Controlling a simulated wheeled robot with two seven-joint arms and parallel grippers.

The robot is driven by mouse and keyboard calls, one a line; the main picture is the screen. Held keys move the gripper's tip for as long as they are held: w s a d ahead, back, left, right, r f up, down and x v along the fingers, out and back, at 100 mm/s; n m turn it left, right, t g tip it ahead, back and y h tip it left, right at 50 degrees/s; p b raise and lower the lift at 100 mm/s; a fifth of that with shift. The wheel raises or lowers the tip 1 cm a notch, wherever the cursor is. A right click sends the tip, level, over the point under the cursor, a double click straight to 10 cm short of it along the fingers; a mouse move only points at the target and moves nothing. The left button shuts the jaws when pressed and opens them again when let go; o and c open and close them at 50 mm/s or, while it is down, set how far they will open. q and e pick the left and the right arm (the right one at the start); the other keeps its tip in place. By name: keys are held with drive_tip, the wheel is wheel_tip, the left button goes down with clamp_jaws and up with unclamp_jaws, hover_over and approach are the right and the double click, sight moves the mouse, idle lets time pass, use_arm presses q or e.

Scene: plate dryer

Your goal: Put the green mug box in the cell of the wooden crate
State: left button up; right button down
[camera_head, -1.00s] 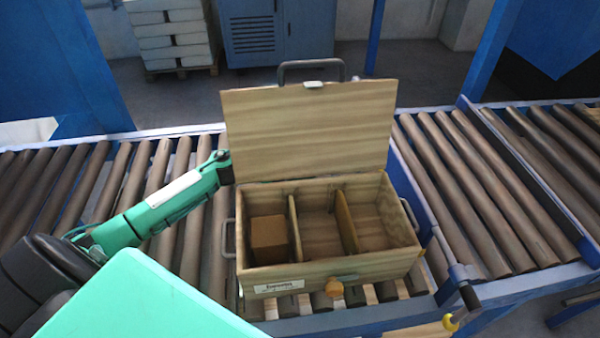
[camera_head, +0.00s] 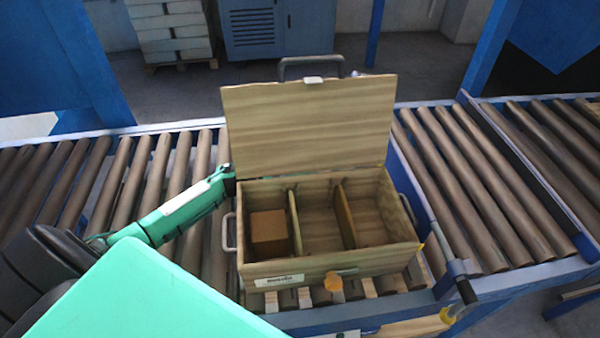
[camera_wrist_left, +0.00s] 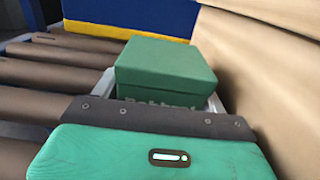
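The green mug box (camera_wrist_left: 165,68) shows in the left wrist view, just beyond my left gripper (camera_wrist_left: 160,94). Pale finger parts show at both sides of its near end, but their grip on it is hidden. In the head view my left gripper (camera_head: 229,173) is by the back left corner of the wooden crate (camera_head: 345,262), partly hidden; the green box is not visible there. The crate's lid (camera_head: 308,125) stands open. A brown box (camera_head: 269,226) sits in the left cell; the middle and right cells look empty. My right gripper is out of view.
Roller conveyors (camera_head: 140,190) run on both sides of the crate. The raised lid stands high along its back edge. Metal handles (camera_head: 229,232) stick out at its sides. A lever with a dark grip (camera_head: 466,291) stands at the front right.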

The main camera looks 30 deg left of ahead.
use_arm(q)
drive_tip(key=shift+o, duration=1.1)
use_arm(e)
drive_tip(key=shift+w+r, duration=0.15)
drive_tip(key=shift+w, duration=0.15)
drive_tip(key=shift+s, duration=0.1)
